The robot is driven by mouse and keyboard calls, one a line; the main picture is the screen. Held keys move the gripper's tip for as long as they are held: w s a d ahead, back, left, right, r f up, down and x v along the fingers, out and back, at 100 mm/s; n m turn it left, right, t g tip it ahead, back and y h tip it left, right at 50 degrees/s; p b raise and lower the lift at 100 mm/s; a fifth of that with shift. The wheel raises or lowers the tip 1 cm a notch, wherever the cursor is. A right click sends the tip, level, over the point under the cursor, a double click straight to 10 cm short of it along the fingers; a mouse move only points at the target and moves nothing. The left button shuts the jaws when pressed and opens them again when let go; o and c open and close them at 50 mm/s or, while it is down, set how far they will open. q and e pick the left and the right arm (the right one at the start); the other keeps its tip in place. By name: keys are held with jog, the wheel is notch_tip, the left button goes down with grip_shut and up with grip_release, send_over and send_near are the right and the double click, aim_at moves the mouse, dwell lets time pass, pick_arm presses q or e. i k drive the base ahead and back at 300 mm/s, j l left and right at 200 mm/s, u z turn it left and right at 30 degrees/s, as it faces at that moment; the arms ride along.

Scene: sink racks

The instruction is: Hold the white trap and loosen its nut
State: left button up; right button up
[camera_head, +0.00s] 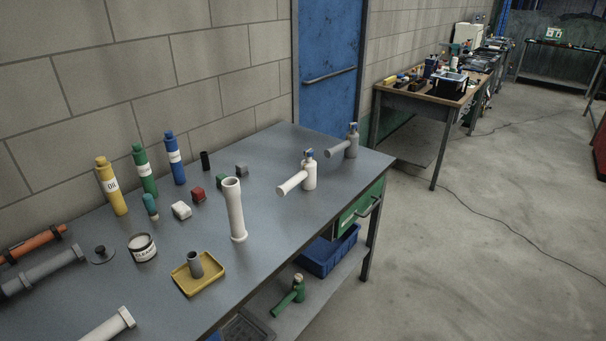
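A white trap (309,175) stands upright on the grey workbench (270,250), near its far right part. It has a bottle-like body and a side tube that points to the lower left. Its nut (309,153) seems to be the narrower piece at the top, with a bit of blue; details are too small to tell. A similar grey trap (352,139) stands behind it to the right, apart from it. Neither of my grippers is in view, and nothing touches the white trap.
A tall white pipe (234,208) stands left of the trap. Yellow (112,190), green (144,172) and blue (174,160) bottles stand near the wall. A yellow tray (183,289) and white tin (142,246) sit nearer. A green trap (290,296) lies on the lower shelf.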

aim_at(309, 153)
jog(key=i+l+u, duration=0.1)
jog(key=u, duration=0.25)
jog(key=i+l+u, duration=0.15)
jog(key=u, duration=0.25)
jog(key=l+u, duration=0.15)
jog(key=u, duration=0.2)
jog(key=i+l+u, duration=0.1)
jog(key=l, duration=0.4)
jog(key=i+l+u, duration=0.15)
jog(key=l, duration=0.35)
jog(key=i+l+u, duration=0.1)
jog(key=i+l, duration=0.15)
jog(key=l, duration=0.3)
jog(key=i+l+u, duration=0.15)
jog(key=l, duration=0.35)
jog(key=l+u, duration=0.1)
jog(key=l, duration=0.8)
jog(key=i+l, duration=0.15)
jog(key=l, duration=0.2)
